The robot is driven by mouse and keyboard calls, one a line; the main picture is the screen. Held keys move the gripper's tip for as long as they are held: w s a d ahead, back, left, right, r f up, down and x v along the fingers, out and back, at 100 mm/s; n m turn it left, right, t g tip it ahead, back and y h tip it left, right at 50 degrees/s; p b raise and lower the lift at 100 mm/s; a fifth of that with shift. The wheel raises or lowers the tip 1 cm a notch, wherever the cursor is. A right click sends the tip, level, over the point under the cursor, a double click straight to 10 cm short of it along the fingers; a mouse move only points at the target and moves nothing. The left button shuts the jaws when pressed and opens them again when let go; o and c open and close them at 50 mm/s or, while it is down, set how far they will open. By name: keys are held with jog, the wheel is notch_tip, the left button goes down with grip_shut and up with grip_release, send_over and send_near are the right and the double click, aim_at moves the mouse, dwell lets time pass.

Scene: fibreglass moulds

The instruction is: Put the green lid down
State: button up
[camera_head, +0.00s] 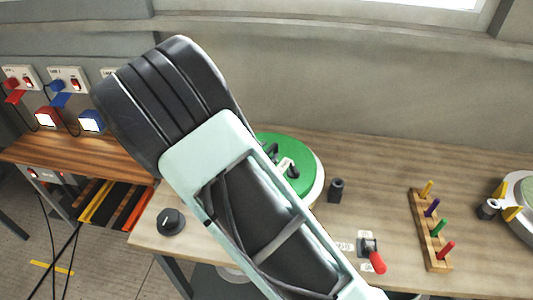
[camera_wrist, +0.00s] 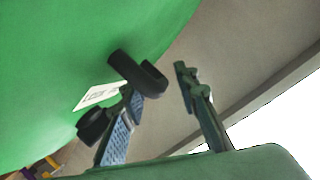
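The green lid (camera_head: 305,153) lies flat on a round white-rimmed thing (camera_head: 318,187) on the bench, partly hidden behind my arm. It fills the left of the wrist view (camera_wrist: 60,60), with a white label and a black handle (camera_wrist: 130,70). My gripper (camera_wrist: 158,84) is open beside the handle. The left finger, with its blue pad, overlaps part of the handle. The right finger stands apart, with a visible gap between it and the handle. In the head view my arm hides most of the gripper.
A wooden rack (camera_head: 430,232) with several coloured pegs stands to the right. A red-handled lever (camera_head: 375,258), a dark small cylinder (camera_head: 337,190) and a black knob (camera_head: 171,221) are on the bench. A round mould (camera_head: 522,205) with yellow clamps is at the far right.

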jog(key=shift+r, duration=0.15)
jog(key=v, duration=1.2)
